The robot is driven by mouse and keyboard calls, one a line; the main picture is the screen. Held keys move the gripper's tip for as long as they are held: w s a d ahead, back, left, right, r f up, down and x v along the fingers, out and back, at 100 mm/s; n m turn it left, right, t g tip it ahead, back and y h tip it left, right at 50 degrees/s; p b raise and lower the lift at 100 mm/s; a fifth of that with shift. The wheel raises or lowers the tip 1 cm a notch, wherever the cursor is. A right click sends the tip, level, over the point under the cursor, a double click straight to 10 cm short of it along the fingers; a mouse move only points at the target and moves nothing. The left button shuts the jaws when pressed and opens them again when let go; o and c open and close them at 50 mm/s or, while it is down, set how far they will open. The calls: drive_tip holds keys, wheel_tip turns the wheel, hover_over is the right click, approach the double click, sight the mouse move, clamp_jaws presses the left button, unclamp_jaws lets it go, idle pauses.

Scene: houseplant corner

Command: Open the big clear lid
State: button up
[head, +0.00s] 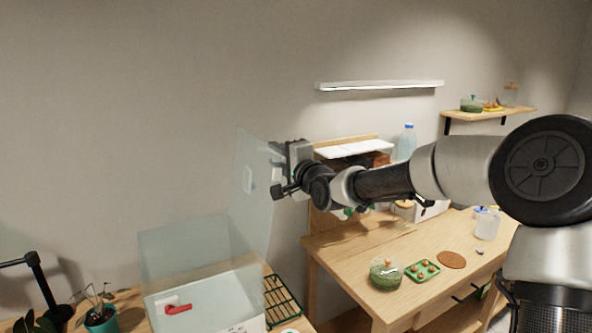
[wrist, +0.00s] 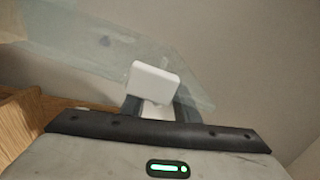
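The big clear lid (head: 256,205) stands steeply raised, about upright, above the right side of a clear-walled box (head: 185,245) with a white lower part. My gripper (head: 277,172) is at the right side of the lid, near its upper part. In the wrist view, a white block-like handle (wrist: 155,80) sits between the two dark fingers, and my gripper (wrist: 158,103) looks shut on it. The lid shows there as a see-through sheet (wrist: 80,68) behind the handle. The fingertips are partly hidden by the handle.
A red object (head: 178,309) shows in the box's front. A plant in a teal pot (head: 101,319) stands to the left, and a green rack (head: 283,300) to the right. A wooden table (head: 345,262) holds a bowl (head: 386,273) and a green tray (head: 422,271).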

drive_tip(key=p+v, duration=0.2)
drive_tip(key=v, duration=1.3)
drive_tip(key=shift+a+f, duration=0.1)
drive_tip(key=shift+f, duration=0.05)
